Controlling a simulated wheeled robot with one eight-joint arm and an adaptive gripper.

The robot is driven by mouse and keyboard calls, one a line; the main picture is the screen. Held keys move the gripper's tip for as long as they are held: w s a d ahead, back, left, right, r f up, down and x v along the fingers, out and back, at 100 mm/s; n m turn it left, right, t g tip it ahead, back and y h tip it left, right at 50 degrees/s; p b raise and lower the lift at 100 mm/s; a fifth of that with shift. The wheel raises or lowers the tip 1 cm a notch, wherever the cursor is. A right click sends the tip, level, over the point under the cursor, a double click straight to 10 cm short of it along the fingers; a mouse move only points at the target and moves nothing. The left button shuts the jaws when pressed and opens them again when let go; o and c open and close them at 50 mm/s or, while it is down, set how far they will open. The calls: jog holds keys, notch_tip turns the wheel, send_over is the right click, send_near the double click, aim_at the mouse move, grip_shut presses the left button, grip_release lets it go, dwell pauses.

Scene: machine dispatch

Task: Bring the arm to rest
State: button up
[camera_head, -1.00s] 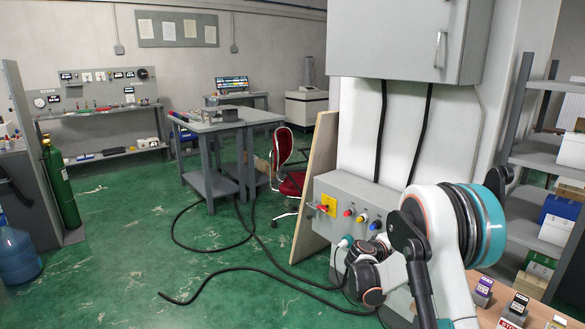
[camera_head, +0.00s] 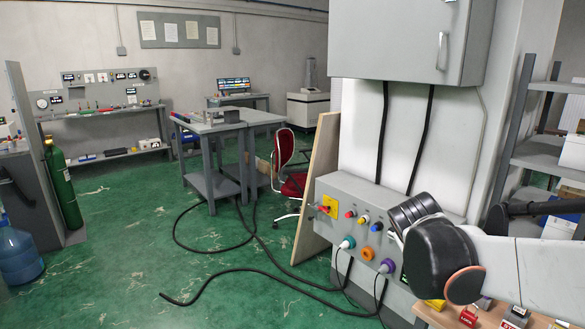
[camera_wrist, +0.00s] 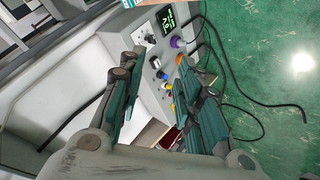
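My gripper (camera_wrist: 158,68) shows in the wrist view with its two teal-and-grey fingers spread apart. Nothing is held between them. Beyond the fingers is the grey control panel (camera_wrist: 146,75); I cannot tell the exact distance. In the head view my arm (camera_head: 500,265) reaches in from the right edge, and its dark joints cover the right part of the control panel (camera_head: 333,189). My gripper itself does not show in that view.
A grey cabinet (camera_head: 395,35) hangs above the panel. Black cables (camera_head: 235,268) lie on the green floor. Shelves (camera_head: 545,150) stand at the right, above a low table with small coloured boxes (camera_head: 515,312).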

jog(key=s+a+f+y, duration=0.1)
jog(key=s+a, duration=0.2)
jog(key=s, duration=0.4)
jog(key=s+a+f+m+y, duration=0.1)
jog(key=s+a+y, duration=0.1)
jog(key=s, duration=0.6)
jog(key=s+a+f+m+y, duration=0.1)
jog(key=s+a+y, duration=0.1)
jog(key=s+a, duration=0.2)
jog(key=s, duration=0.3)
jog(key=shift+s+a+f, duration=0.2)
jog(key=shift+a+f, duration=0.05)
jog(key=shift+a, duration=0.1)
